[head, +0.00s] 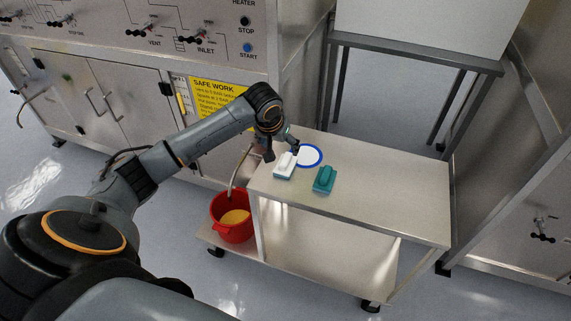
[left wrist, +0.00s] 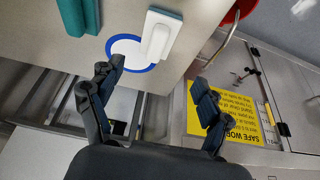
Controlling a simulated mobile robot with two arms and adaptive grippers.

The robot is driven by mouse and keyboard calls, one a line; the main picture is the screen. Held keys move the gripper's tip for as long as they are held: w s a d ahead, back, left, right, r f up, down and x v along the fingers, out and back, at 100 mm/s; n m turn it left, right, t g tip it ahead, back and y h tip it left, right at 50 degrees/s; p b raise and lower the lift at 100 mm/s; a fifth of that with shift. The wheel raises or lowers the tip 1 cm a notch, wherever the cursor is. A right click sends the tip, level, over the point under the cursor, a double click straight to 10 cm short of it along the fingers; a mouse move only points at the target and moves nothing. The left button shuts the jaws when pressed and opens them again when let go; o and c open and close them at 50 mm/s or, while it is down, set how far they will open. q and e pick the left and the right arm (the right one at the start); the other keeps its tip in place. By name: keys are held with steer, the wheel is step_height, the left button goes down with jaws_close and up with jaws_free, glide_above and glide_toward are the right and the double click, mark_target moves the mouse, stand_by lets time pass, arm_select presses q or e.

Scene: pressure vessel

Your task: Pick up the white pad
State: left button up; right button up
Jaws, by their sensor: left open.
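The white pad (head: 285,164), a block with a raised white handle and a blue-green underside, lies on the cart top near its left end. It also shows in the left wrist view (left wrist: 158,36), overlapping the edge of a blue-rimmed white circle (head: 311,156). My left gripper (head: 281,150) is open and empty, close to the pad at its far side in the head view. In the left wrist view the open fingers (left wrist: 158,84) point toward the pad, with a gap between them and it. My right gripper is not in view.
A green pad (head: 324,179) lies to the right of the white pad. The cart top (head: 400,210) is bare farther right. A red bucket (head: 232,217) with yellowish contents stands on the cart's lower left. A steel panel with a yellow sign (head: 215,95) stands behind.

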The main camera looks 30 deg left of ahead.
mark_target(285, 160)
arm_select(q)
steer(key=x, duration=0.4)
steer(key=shift+w+f, duration=0.2)
steer(key=shift+f, duration=0.15)
steer(key=shift+d+p+x, duration=0.15)
steer(key=shift+p+x, duration=0.1)
steer(key=shift+x, duration=1.1)
steer(key=shift+d+p+x, duration=0.2)
steer(key=shift+p+x, duration=0.05)
steer(key=shift+x, duration=1.05)
steer(key=shift+s+f, duration=0.1)
steer(key=shift+s, duration=0.05)
steer(key=shift+c, duration=0.2)
steer(key=c, duration=1.3)
